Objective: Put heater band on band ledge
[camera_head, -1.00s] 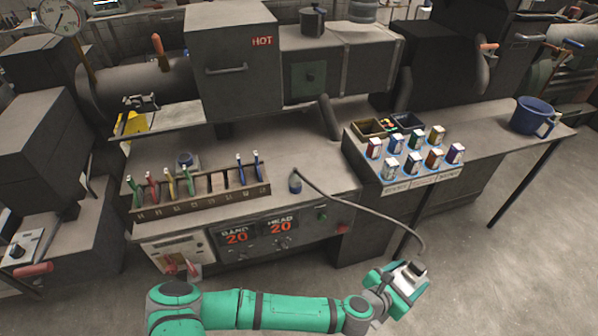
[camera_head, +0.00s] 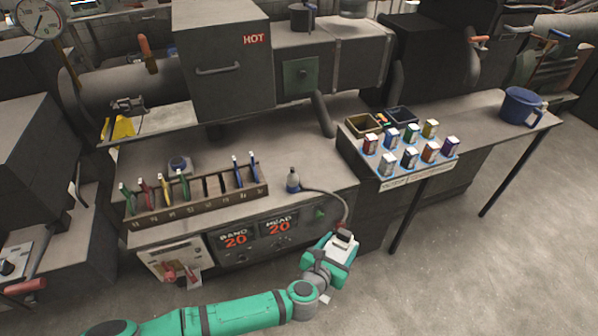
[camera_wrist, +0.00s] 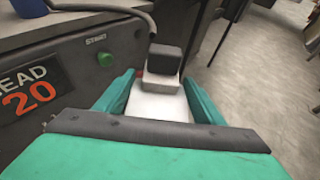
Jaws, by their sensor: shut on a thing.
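My gripper (camera_head: 343,240) is shut on a small white block with a dark end (camera_wrist: 158,100). A grey cable (camera_head: 335,194) runs from this held block to a round grey fitting (camera_head: 293,181) on the bench top. I cannot tell for sure that the held block is the heater band. My gripper is in front of the bench's front panel, right of the red number displays. A flat grey ledge (camera_head: 163,122) juts out below the barrel at the upper left, with a dark clamp-like piece (camera_head: 128,105) on it. No label marks it as the band ledge.
A rack of coloured-handled tools (camera_head: 200,202) stands along the bench front. The HOT box (camera_head: 225,65) rises behind it. Several small canisters on a stand (camera_head: 420,168) and a blue mug (camera_head: 521,106) are at right. The floor (camera_head: 470,270) is clear.

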